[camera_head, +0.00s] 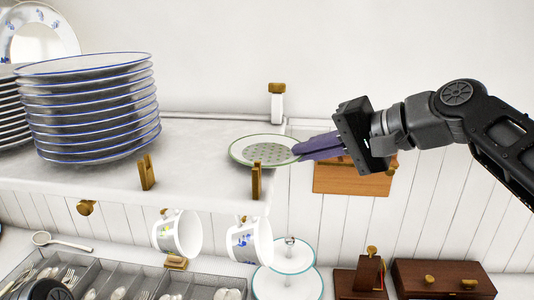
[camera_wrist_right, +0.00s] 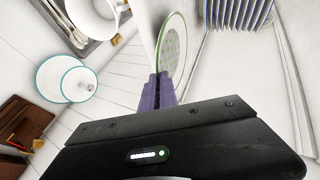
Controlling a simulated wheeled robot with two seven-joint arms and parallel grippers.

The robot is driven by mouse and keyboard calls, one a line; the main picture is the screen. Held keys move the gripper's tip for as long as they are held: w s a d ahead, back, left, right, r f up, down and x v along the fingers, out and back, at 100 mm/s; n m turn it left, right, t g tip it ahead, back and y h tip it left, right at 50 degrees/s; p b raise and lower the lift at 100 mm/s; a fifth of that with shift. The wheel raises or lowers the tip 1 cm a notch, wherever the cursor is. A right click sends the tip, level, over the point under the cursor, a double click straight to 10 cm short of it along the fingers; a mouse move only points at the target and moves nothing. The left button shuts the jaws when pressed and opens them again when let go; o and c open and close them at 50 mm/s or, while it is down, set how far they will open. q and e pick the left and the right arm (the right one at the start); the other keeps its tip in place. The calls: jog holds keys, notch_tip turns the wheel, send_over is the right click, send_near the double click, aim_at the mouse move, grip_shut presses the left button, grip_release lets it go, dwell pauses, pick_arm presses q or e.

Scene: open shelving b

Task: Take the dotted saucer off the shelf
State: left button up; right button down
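The dotted saucer (camera_head: 262,150) is pale with a green rim and green dots. It sits at the right end of the white shelf (camera_head: 205,183), close to the front edge. It also shows in the right wrist view (camera_wrist_right: 173,45), just beyond the fingers. My right gripper (camera_head: 302,150) comes in from the right, its purple fingers close together at the saucer's right rim. In the right wrist view the fingertips (camera_wrist_right: 158,78) lie on either side of that rim, with little gap between them.
A tall stack of blue-rimmed plates (camera_head: 95,108) stands left on the shelf. Brass brackets (camera_head: 257,181) stick up at the front edge. White cups (camera_head: 178,234) hang below. A two-tier stand (camera_head: 287,284), cutlery tray (camera_head: 120,278) and wooden boxes (camera_head: 443,279) stand lower down.

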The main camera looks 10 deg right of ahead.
jog(key=shift+r, duration=0.1)
dwell(0.3)
notch_tip(320, 180, up, 10)
jog(key=p, duration=0.1)
dwell(0.4)
dwell(0.6)
